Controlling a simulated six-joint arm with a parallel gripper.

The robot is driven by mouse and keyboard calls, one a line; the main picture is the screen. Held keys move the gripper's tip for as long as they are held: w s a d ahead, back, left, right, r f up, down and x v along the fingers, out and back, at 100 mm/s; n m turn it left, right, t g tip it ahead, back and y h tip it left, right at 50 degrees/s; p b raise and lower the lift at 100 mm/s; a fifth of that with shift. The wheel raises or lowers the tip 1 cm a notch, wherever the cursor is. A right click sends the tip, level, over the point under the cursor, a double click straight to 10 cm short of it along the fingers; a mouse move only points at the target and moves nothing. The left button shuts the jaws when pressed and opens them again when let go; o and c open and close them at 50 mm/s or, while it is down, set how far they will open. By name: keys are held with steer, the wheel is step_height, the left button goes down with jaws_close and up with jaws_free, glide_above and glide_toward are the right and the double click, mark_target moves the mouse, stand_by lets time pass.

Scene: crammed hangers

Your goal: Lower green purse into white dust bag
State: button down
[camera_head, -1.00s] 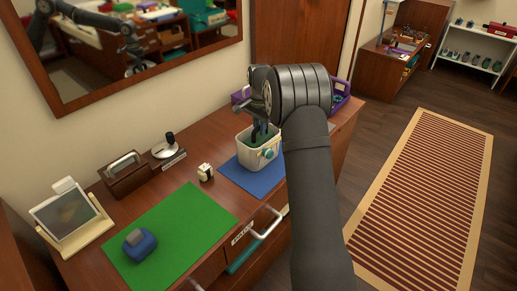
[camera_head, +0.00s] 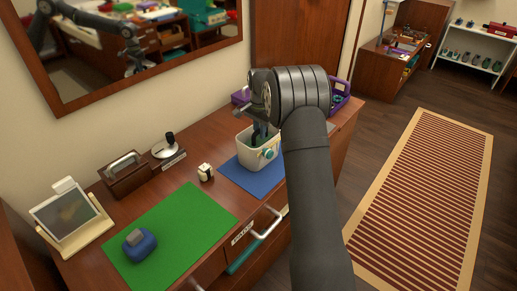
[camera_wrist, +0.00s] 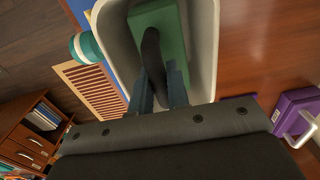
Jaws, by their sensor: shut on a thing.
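The white dust bag (camera_head: 251,158) stands upright and open on a blue mat, with a teal round piece on its side. It also shows in the wrist view (camera_wrist: 207,45), its walls around the purse. The green purse (camera_wrist: 172,28) is inside the bag's opening, with its dark handle (camera_wrist: 153,55) arching up toward me. My gripper (camera_wrist: 160,88) is shut on that handle, its fingers at the bag's mouth. In the head view my gripper (camera_head: 260,130) points down into the bag, and the purse is mostly hidden. I cannot tell whether the purse touches the bag's bottom.
The blue mat (camera_head: 240,178) lies beside a green mat (camera_head: 185,220) carrying a blue purse (camera_head: 139,243). A small white cube-like item (camera_head: 205,172) stands left of the bag. A purple bin (camera_head: 341,92) is behind my wrist. The green mat's right part is clear.

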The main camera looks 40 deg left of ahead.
steer(key=shift+f, duration=1)
stand_by(0.6)
steer(key=c, duration=1.3)
jaws_free()
step_height(320, 180, up, 17)
steer(key=shift+r, duration=0.2)
steer(key=shift+f, duration=0.1)
step_height(320, 180, down, 17)
steer(key=shift+f, duration=0.1)
